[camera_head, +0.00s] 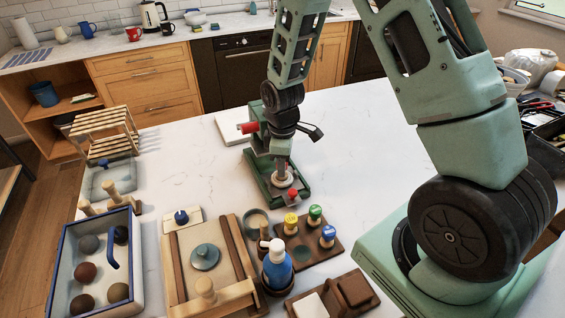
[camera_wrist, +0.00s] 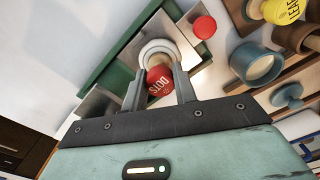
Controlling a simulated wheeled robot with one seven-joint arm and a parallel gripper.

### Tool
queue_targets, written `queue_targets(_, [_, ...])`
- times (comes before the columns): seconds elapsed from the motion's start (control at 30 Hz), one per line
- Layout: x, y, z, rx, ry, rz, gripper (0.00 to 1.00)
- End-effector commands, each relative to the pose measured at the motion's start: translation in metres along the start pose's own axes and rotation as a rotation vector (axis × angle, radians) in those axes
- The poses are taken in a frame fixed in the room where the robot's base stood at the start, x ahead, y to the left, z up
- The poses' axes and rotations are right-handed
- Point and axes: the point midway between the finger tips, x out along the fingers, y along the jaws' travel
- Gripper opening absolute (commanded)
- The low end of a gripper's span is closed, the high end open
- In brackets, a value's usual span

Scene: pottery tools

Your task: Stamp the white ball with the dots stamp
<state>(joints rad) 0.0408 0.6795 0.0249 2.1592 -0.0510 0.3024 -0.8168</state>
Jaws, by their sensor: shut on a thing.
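The dots stamp (camera_wrist: 160,80) has a red cap that reads "DOTS", and it shows between the two fingers of my gripper (camera_wrist: 158,88) in the wrist view. My gripper is shut on it. The white ball (camera_wrist: 157,45) appears as a flat round white piece under the stamp, on a metal plate in a green frame (camera_wrist: 112,62). The white piece also shows in the head view (camera_head: 284,181), below my gripper (camera_head: 281,161). The stamp's face is hidden, so I cannot tell whether it touches the white piece.
A red knob (camera_head: 292,194) stands at the frame's near end. The stamp rack (camera_head: 300,258) holds yellow, green and blue stamps. A blue bottle (camera_head: 277,268), a wooden board (camera_head: 182,262) and a tray of balls (camera_head: 66,246) stand nearer.

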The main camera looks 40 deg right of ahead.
Motion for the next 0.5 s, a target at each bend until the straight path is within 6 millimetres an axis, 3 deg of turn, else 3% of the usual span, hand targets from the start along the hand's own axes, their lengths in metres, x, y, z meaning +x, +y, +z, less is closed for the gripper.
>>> queue_targets(0.17, [-0.001,-0.001,0.001,0.000,-0.002,-0.002,0.05])
queue_targets(0.5, [-0.026,0.000,0.000,-0.001,-0.001,-0.001,0.05])
